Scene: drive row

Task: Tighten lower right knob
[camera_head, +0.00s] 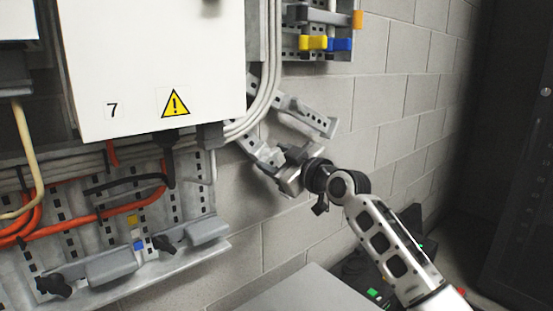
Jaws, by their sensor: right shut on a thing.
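My right gripper (287,172) reaches in from the lower right. Its jaws are shut at the lower end of a slotted grey metal bracket (307,116) on the block wall. The thing between the jaws is mostly hidden by the gripper; it is probably the lower right knob, but I cannot make out its shape. Two other black knobs show on the slotted grey panel (193,200) at the lower left: one near its middle (164,244), one near the bottom left (54,286). The gripper is well to the right of both. My left gripper is not in view.
A white cabinet (150,60) marked 7 with a warning triangle hangs above the panel. Grey conduits (268,90) curve down beside it, close to my gripper. Orange cables (90,222) cross the panel. A grey box top (310,292) lies below. A dark cabinet (520,150) stands right.

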